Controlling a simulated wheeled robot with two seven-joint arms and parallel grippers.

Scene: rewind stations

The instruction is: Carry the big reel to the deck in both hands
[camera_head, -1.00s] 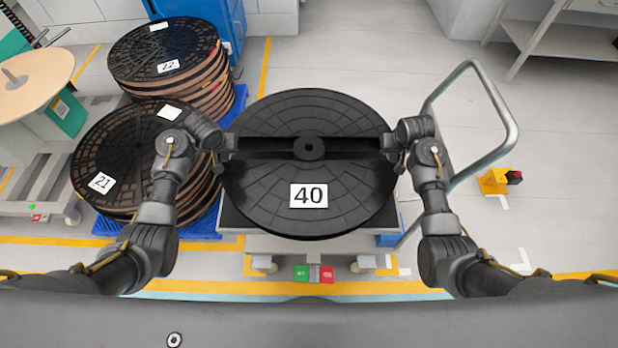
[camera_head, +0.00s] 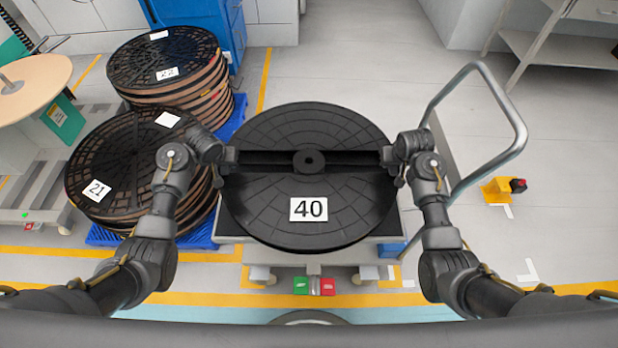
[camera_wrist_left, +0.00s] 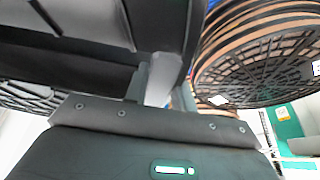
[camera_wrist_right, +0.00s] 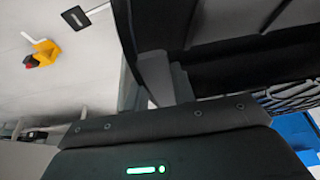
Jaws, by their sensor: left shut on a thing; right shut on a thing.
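The big black reel (camera_head: 308,228), with a white label reading 40, lies flat in front of me with a raised bar across its middle and a hub (camera_head: 308,161). My left gripper (camera_head: 231,160) is shut on its left edge at the bar's end. My right gripper (camera_head: 388,158) is shut on the opposite edge. The reel is level, above a grey wheeled cart (camera_head: 228,231), and hides most of its top. I cannot tell whether they touch. Both wrist views show the reel's dark underside or rim close to the fingers, in the left (camera_wrist_left: 80,72) and right (camera_wrist_right: 215,65).
Black reels labelled 21 (camera_head: 130,165) and 22 (camera_head: 165,55) are stacked on blue pallets at left. A machine with a tan disc (camera_head: 30,75) stands far left. A tubular handle (camera_head: 522,130) rises at right, near a yellow block (camera_head: 497,190). Open floor lies beyond.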

